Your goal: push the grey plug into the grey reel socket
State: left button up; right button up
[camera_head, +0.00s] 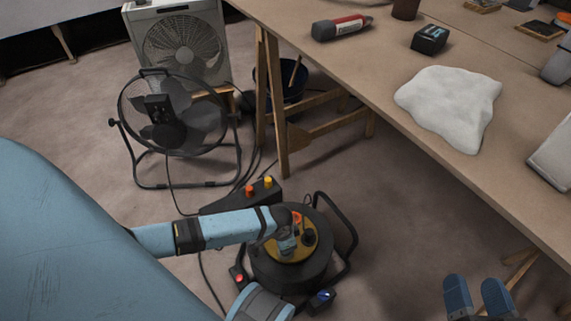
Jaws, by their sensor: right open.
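The cable reel (262,268) stands on the floor at the bottom middle, a dark drum with a yellow-brown top face and a black tube frame. A small grey-blue piece (287,244) is on its top face; I cannot tell whether it is the grey plug or a socket. My left arm crosses from the left and its dark wrist end lies over the reel's top. My left gripper cannot be made out clearly there. My right gripper (478,296) is at the bottom right, open, its two blue fingers apart and empty, right of the reel.
A black box (238,200) with orange and yellow plugs lies behind the reel. Red (238,277) and blue (322,298) plug-like pieces are beside it. A black fan (168,118) and a white fan (182,45) stand at the back left. The workbench (360,60) and its trestle bound the right.

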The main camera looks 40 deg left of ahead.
pick_arm(q)
jog(key=shift+f+b, duration=0.95)
jog(key=shift+f, duration=0.3)
pick_arm(e)
jog(key=shift+w+d+f+n, duration=0.1)
jog(key=shift+w+f+n, duration=0.15)
jog(key=shift+f, duration=0.3)
jog(key=shift+w+d+f+n, duration=0.1)
jog(key=shift+f+n, duration=0.15)
jog(key=shift+f, duration=0.25)
pick_arm(q)
jog(key=shift+p, duration=0.3)
pick_arm(e)
jog(key=shift+r, duration=0.3)
jog(key=shift+r, duration=0.25)
pick_arm(q)
jog(key=shift+p, duration=0.4)
pick_arm(e)
jog(key=shift+r, duration=0.1)
pick_arm(q)
jog(key=shift+p, duration=0.35)
pick_arm(e)
jog(key=shift+r, duration=0.4)
jog(key=shift+r, duration=0.15)
pick_arm(q)
jog(key=shift+p, duration=0.45)
pick_arm(e)
jog(key=shift+r, duration=0.3)
